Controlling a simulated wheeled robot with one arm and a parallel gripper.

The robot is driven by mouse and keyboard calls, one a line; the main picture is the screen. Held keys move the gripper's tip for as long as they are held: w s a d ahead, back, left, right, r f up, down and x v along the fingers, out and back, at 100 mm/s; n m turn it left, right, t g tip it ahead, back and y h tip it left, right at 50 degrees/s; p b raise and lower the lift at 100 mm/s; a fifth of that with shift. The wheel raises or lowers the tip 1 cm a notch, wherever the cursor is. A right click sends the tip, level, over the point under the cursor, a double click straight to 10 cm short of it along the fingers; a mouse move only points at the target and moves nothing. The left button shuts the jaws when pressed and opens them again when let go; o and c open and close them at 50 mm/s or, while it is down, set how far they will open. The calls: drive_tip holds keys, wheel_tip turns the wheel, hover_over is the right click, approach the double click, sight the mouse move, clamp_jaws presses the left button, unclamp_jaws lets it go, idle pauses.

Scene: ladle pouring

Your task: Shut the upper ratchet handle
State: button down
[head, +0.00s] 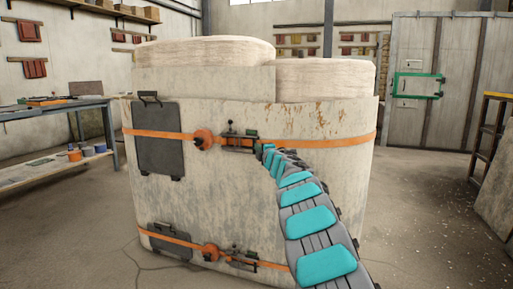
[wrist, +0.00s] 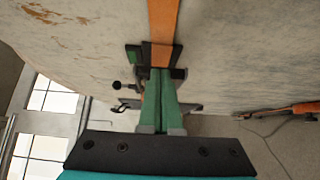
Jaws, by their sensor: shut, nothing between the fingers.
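The upper ratchet (head: 240,140) sits on the upper orange strap (head: 310,144) across the front of a large pale wrapped load. A small dark lever with a knob stands up at its left part. In the wrist view the ratchet's dark frame (wrist: 131,55) lies across the orange strap (wrist: 164,20), just beyond my fingertips. My gripper (wrist: 160,72) has green fingers pressed together, with nothing between them. In the head view my gripper is small at the arm's far end, by the ratchet's right side. The fingers hide part of the ratchet; I cannot tell whether they touch it.
A lower ratchet (head: 240,260) sits on the lower orange strap (head: 272,264). Dark plates (head: 158,138) are fixed on the load's left front. A workbench (head: 62,110) stands at left and a dark rack (head: 490,140) at right. Open floor lies right of the load.

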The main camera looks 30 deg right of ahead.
drive_tip(key=shift+w+d+n+y, duration=0.15)
drive_tip(key=shift+n+y, duration=0.25)
drive_tip(key=shift+y, duration=0.3)
